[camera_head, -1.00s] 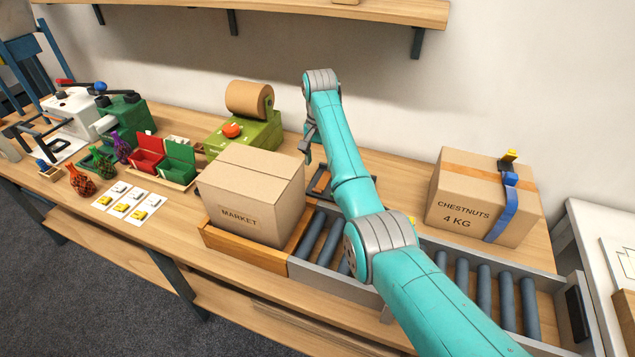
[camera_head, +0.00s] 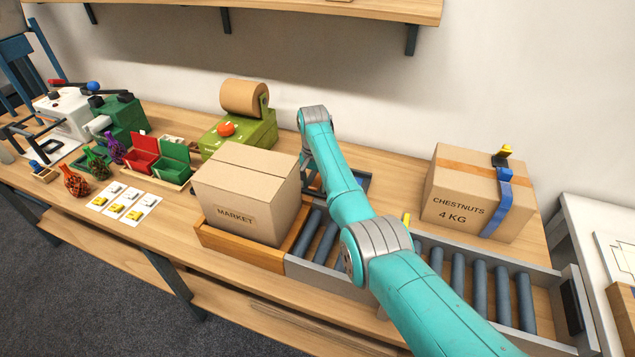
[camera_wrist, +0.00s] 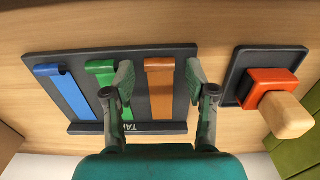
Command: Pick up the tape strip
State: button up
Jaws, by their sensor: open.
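In the wrist view, three tape strips lie side by side on a dark tray (camera_wrist: 140,57): a blue strip (camera_wrist: 68,92), a green strip (camera_wrist: 101,75) and an orange strip (camera_wrist: 160,90). My gripper (camera_wrist: 158,80) is open and empty. Its fingers appear on either side of the orange strip, the left one overlapping the green strip in the picture. I cannot tell how far above the tray the fingertips are. In the head view, my arm hides most of the tray (camera_head: 364,180) and the strips, and the gripper shows only in part beside the arm.
An orange block with a wooden handle (camera_wrist: 287,115) sits on a dark pad right of the tray. The MARKET box (camera_head: 245,185) stands close to my arm, before the green paper-roll dispenser (camera_head: 240,135). The CHESTNUTS box (camera_head: 475,185) and rollers (camera_head: 480,285) are on the right.

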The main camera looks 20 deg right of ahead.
jog(key=c, duration=0.8)
jog(key=shift+r, duration=0.1)
